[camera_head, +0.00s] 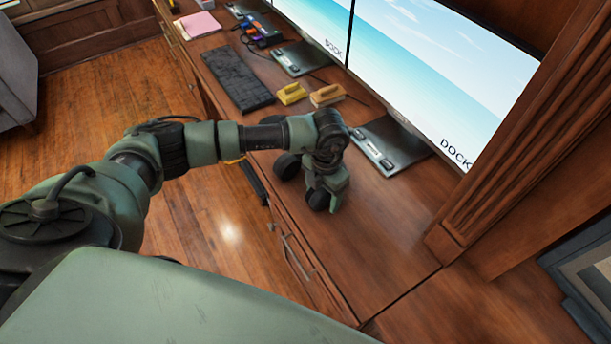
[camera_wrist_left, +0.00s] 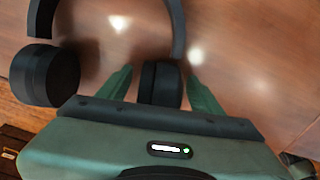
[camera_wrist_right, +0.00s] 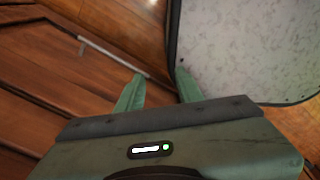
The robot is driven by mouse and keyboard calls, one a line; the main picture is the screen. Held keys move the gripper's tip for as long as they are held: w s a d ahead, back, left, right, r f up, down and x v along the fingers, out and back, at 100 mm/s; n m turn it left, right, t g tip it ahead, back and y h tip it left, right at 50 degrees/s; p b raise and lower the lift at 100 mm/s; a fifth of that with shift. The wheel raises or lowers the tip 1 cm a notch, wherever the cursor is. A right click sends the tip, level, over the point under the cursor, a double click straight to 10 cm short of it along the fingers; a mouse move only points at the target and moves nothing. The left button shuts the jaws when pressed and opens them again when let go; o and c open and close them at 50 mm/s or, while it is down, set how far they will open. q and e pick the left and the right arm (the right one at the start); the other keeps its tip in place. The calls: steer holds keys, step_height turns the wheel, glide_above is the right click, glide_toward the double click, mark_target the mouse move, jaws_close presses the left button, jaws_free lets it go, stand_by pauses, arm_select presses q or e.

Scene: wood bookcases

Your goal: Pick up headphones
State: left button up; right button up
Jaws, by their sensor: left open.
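The black headphones lie on the wooden desk under my left gripper. In the left wrist view, one ear cup (camera_wrist_left: 45,76) is at the left, outside the fingers, and the band (camera_wrist_left: 176,25) curves above. The other ear cup (camera_wrist_left: 160,84) is between the two green fingers, with gaps beside it. In the head view, an ear cup (camera_head: 288,165) shows beside my left gripper (camera_head: 327,194), which points down at the desk and hides most of the headphones. My left gripper is open. My right gripper (camera_wrist_right: 158,88) is open and empty; it is outside the head view.
A wooden pillar (camera_head: 510,150) rises at the right. The desktop right of my left gripper is clear. A pale dark-edged panel (camera_wrist_right: 245,45) is near my right gripper.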

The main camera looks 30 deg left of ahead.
arm_select(q)
jaws_close()
stand_by(0.3)
